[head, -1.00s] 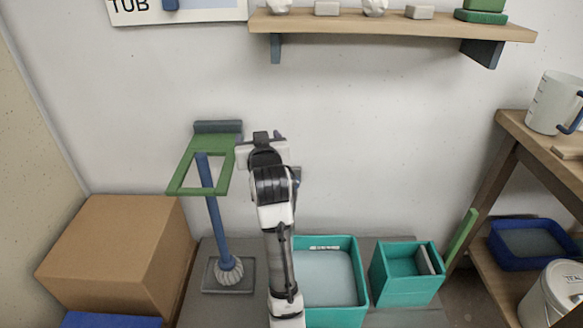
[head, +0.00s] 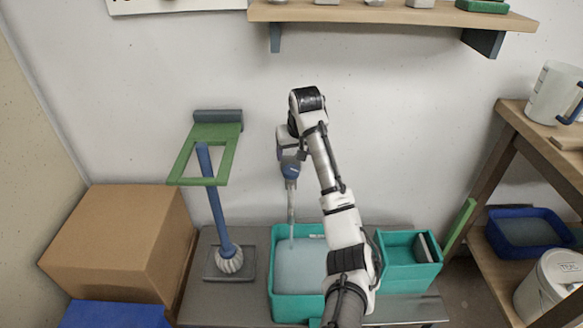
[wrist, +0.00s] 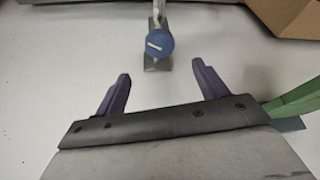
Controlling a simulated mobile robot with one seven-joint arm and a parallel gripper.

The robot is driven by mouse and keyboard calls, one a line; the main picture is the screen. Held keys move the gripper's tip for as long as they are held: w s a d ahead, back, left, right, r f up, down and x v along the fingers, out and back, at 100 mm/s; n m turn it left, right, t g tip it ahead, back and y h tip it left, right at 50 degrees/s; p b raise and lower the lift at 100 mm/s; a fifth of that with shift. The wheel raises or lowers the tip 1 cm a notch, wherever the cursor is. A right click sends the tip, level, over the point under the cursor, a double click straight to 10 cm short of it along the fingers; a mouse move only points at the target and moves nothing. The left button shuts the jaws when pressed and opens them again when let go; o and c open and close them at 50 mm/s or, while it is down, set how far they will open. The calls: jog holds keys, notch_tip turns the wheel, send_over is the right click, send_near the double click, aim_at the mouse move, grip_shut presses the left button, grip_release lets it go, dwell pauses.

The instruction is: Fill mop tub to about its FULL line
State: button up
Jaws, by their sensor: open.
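The teal mop tub (head: 282,310) stands on the grey bench, partly behind my arm in the head view. Pale blue water (head: 298,272) lies in it below the rim. A white label (head: 317,236) sits at its back wall; the FULL line cannot be read. A tap with a blue knob (head: 290,168) is above the tub. A thin pale column (head: 291,210), which looks like running water, drops from it into the tub. My gripper (wrist: 164,82) is open and empty. In the wrist view the blue knob (wrist: 159,43) with a white mark is beyond the fingertips, apart from them.
A blue-handled brush (head: 215,205) stands left of the tub, by a green frame (head: 226,165) on the wall. A smaller teal bin (head: 408,279) is right of the tub. A cardboard box (head: 115,240) is at left, a wooden shelf unit (head: 490,170) at right.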

aim_at(291, 169)
jog(key=x, duration=1)
jog(key=c, duration=1)
